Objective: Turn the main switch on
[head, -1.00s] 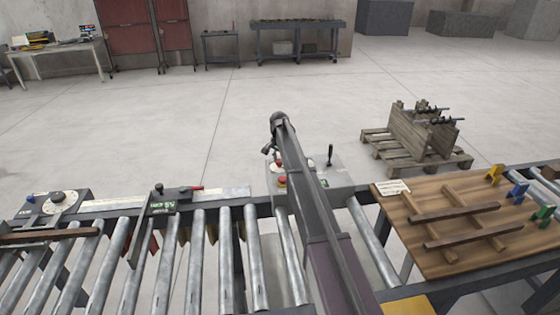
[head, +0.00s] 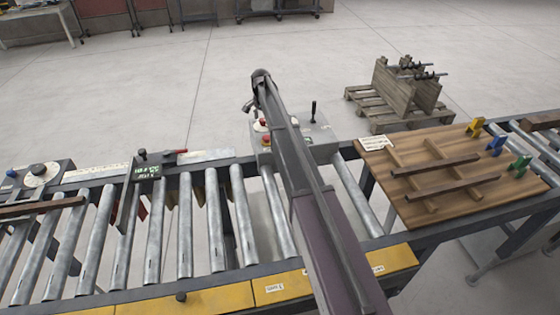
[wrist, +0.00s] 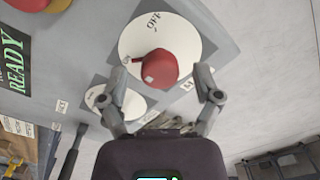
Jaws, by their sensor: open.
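In the wrist view the main switch is a red knob (wrist: 151,67) on a white round dial (wrist: 185,38) fixed to a grey panel. The dial carries an OFF label and what looks like an ON label. A small white mark shows on the knob. My gripper (wrist: 162,78) is open, with one finger on each side of the knob; I cannot tell whether either finger touches it. In the head view my gripper (head: 250,105) is small at the far end of my arm, beside the grey control box (head: 322,138). My arm hides part of the box.
In the wrist view a smaller white dial (wrist: 131,106) lies close to my left finger. A green READY display (wrist: 14,65) and another red button (wrist: 28,4) are at upper left. In the head view a black lever (head: 313,110) stands on the box. Rollers (head: 185,225) lie on the near side.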

